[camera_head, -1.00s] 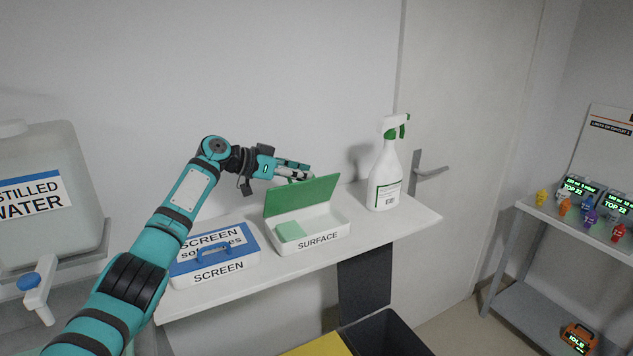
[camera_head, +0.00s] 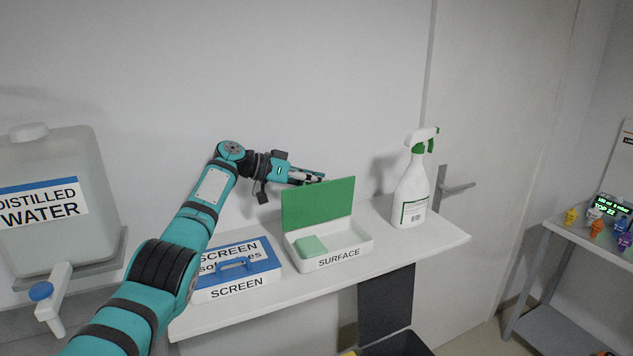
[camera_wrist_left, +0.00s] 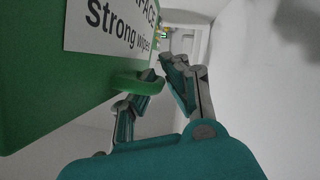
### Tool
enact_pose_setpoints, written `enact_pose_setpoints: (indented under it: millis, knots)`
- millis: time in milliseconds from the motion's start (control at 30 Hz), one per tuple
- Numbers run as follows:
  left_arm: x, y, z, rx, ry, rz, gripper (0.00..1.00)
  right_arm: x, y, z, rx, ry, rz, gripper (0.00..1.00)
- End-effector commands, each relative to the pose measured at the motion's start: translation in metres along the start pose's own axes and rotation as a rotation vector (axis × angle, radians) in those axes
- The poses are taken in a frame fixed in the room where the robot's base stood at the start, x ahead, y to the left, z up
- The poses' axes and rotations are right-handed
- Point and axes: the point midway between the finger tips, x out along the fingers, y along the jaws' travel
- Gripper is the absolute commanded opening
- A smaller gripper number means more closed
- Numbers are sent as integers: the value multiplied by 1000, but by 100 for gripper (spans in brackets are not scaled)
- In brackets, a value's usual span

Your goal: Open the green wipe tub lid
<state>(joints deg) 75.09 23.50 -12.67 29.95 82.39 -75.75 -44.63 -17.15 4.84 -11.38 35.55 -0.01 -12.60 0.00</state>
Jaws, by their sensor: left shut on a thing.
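The green lid (camera_head: 318,203) of the white tub marked SURFACE (camera_head: 362,250) stands raised, about upright, at the tub's back edge. A pale green block of wipes (camera_head: 311,246) shows in the open tub, on its left side. My left gripper (camera_head: 321,177) is behind the lid's top edge, its fingertips partly hidden. In the left wrist view, the lid (camera_wrist_left: 30,70) with its "Strong wipes" label fills the left, and its green loop handle (camera_wrist_left: 137,83) sits at my fingers. The gripper is shut on this handle. My right gripper is out of view.
A blue-lidded SCREEN tub (camera_head: 240,283) stands left of the green one on the white shelf (camera_head: 425,240). A spray bottle (camera_head: 411,190) stands close on the right. A distilled water tank (camera_head: 50,220) is at far left. The wall is close behind my gripper.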

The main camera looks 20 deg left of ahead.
Motion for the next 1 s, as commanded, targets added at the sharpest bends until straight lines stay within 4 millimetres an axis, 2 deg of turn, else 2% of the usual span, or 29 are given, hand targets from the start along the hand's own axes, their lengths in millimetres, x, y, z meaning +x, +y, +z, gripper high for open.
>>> enact_pose_setpoints:
  millis: [167,200,233,567,667,1000]
  knots:
    - [0,-2,3,-3,-6,-3,0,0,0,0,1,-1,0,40]
    - [0,-2,3,-3,-6,-3,14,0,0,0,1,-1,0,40]
    - [0,-2,3,-3,-6,-3,18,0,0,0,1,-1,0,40]
    - [-4,-1,1,-1,-2,-2,19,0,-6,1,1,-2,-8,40]
    - [-15,-2,1,1,-1,-3,19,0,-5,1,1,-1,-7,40]
    - [-86,-3,2,-2,-2,-5,19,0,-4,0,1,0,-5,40]
